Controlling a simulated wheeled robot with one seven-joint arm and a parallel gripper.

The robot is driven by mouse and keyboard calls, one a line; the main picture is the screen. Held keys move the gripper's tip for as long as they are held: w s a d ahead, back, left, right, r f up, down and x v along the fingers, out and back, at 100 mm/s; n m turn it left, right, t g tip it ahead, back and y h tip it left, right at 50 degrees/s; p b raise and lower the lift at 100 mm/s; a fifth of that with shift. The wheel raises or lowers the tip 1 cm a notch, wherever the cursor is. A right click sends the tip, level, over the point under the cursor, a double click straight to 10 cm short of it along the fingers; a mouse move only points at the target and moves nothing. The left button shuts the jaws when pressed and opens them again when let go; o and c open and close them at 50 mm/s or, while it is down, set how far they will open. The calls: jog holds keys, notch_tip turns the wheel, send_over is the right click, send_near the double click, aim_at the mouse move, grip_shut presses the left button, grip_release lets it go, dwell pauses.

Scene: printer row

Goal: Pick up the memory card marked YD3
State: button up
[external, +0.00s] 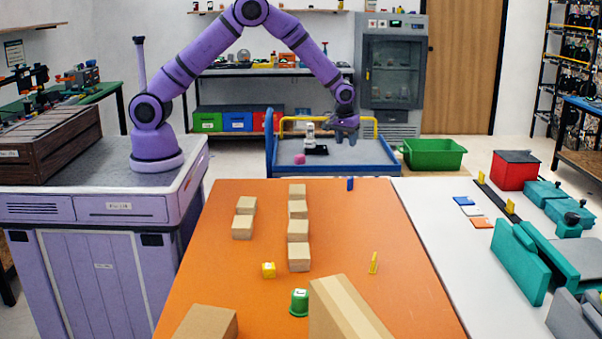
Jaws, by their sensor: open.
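Three small flat card-like pieces lie on the white surface at the right: a blue one (463,201), a white one (471,210) and an orange one (482,223). No marking on them is readable at this size, so I cannot tell which, if any, is YD3. My gripper (346,138) is open and points down, beyond the far edge of the orange table, in front of the blue cart in the picture. It appears empty and well apart from the cards.
Teal fixtures (520,262) and a red box (515,170) stand at right.

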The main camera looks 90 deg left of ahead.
send_over(351, 177)
jog(key=shift+n, duration=0.4)
jog(key=f, duration=0.4)
jog(key=s+f, duration=0.1)
jog(key=f, duration=0.1)
jog(key=shift+d+f, duration=0.15)
jog(key=shift+f, duration=0.25)
jog(key=f, duration=0.5)
jog(key=shift+w+a+f, duration=0.2)
jog(key=shift+w+a, duration=0.05)
jog(key=shift+a, duration=0.05)
jog(key=shift+w+f, duration=0.15)
jog(key=shift+f, duration=1.2)
jog(key=shift+w+f, duration=0.1)
jog(key=shift+f, duration=1.2)
grip_shut()
